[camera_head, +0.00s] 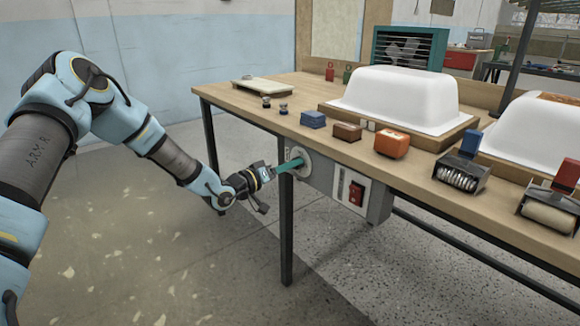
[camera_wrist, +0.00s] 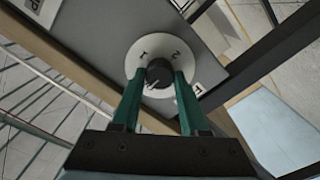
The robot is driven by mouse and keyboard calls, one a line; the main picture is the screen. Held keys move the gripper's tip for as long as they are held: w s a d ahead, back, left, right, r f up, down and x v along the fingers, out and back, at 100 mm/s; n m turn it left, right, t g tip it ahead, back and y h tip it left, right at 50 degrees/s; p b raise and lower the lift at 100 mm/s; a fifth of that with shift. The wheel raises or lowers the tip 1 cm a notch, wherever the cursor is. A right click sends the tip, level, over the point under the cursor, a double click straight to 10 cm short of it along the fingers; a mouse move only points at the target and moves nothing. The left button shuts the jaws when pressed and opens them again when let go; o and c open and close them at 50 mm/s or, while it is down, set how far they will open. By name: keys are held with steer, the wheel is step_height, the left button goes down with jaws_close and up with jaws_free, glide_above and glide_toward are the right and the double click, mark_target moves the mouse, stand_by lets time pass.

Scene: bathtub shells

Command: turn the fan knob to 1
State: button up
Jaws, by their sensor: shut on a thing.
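The fan knob (camera_wrist: 159,73) is a small black knob on a round white dial (camera_wrist: 147,49) in the wrist view. The dial shows a 1 at its upper left and a 2 at its upper right. A pale mark on the knob seems to point to the lower left, away from both numbers. My gripper (camera_wrist: 159,80) has its green fingers closed on both sides of the knob. In the head view, the dial (camera_head: 305,164) is on the grey control box (camera_head: 378,204) under the bench edge, and my gripper (camera_head: 293,164) reaches it from the left, hiding the knob.
A red switch (camera_head: 356,193) is beside the dial on the box. The wooden bench (camera_head: 235,100) above holds white tub shells (camera_head: 397,92), coloured blocks (camera_head: 391,144) and rollers. A green-framed fan (camera_head: 408,48) stands behind. A bench leg (camera_head: 286,230) is just below my gripper.

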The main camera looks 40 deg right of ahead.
jaws_close()
steer(key=shift+m+b, duration=0.3)
steer(key=m+b, duration=1.5)
steer(key=m, duration=0.1)
steer(key=shift+f+m+b, duration=0.1)
steer(key=shift+m+b, duration=0.3)
steer(key=shift+m, duration=0.3)
steer(key=o, duration=1)
jaws_free()
steer(key=shift+c, duration=0.2)
